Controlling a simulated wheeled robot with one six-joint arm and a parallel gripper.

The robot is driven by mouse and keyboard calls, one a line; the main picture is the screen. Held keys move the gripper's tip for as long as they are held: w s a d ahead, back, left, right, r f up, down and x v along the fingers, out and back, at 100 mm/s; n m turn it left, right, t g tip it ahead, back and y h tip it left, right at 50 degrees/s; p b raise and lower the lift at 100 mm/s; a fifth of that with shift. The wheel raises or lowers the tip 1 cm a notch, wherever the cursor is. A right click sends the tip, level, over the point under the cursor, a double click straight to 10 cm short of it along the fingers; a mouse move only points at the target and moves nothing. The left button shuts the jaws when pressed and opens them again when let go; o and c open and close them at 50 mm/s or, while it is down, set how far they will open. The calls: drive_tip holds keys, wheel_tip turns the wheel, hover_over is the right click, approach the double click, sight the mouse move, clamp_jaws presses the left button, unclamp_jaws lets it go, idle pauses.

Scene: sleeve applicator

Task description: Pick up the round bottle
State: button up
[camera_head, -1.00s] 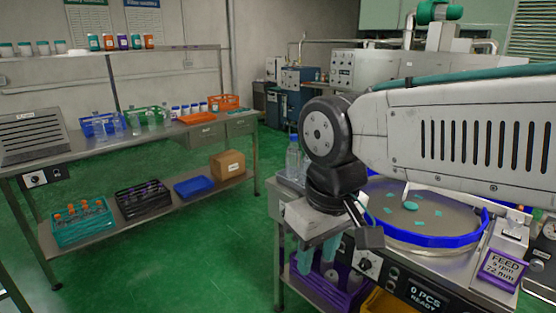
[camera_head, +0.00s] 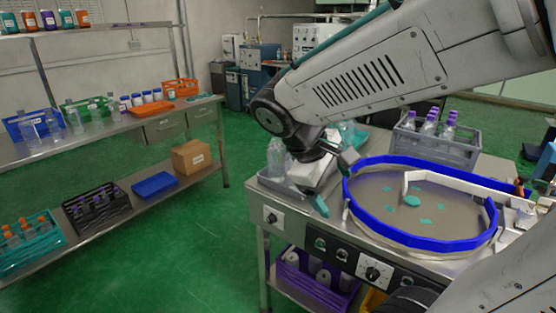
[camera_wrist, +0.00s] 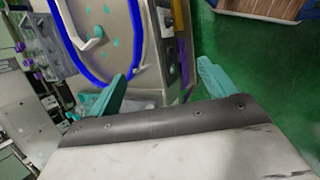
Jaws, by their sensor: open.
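Clear bottles (camera_head: 275,155) stand in a grey tray (camera_head: 272,188) at the left corner of the feeder bench, partly behind my wrist. Purple-capped bottles (camera_head: 430,124) stand in a grey crate (camera_head: 462,152) at the back of the bench. I cannot tell which one is the round bottle. My gripper (camera_wrist: 162,70) is open with its teal fingers apart and nothing between them. In the head view, a teal finger points down beside the tray. In the wrist view, the gripper is over the bench edge, with the green floor to the right.
A round feeder bowl with a blue rim (camera_head: 365,215) fills the bench's middle. A purple crate (camera_head: 290,275) of bottles is below the bench. A shelf rack at left holds bottles, baskets and a cardboard box (camera_head: 190,156). Green floor between rack and bench is clear.

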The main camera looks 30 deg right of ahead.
drive_tip(key=w+d+n+h, duration=0.6)
drive_tip(key=w, duration=0.5)
drive_tip(key=n+t+h, duration=0.4)
drive_tip(key=n+t, duration=0.2)
drive_tip(key=n, duration=0.3)
hover_over(273, 159)
drive_tip(key=s+a, duration=0.2)
drive_tip(key=s, duration=0.6)
wheel_tip(273, 159, down, 7)
drive_tip(key=w+f+n+t, duration=0.1)
drive_tip(key=w, duration=0.1)
drive_tip(key=w+f+n+t, duration=0.2)
drive_tip(key=w+a+f+n+t, duration=0.1)
drive_tip(key=w+f+n, duration=0.1)
drive_tip(key=shift+w+f+y, duration=0.15)
drive_tip(key=shift+y, duration=0.15)
drive_tip(key=shift+w+d+f+n, duration=0.3)
drive_tip(key=shift+w+d+f, duration=0.05)
drive_tip(key=shift+d, duration=0.15)
drive_tip(key=x, duration=0.7)
drive_tip(key=shift+w, duration=0.15)
drive_tip(key=c, duration=1.4)
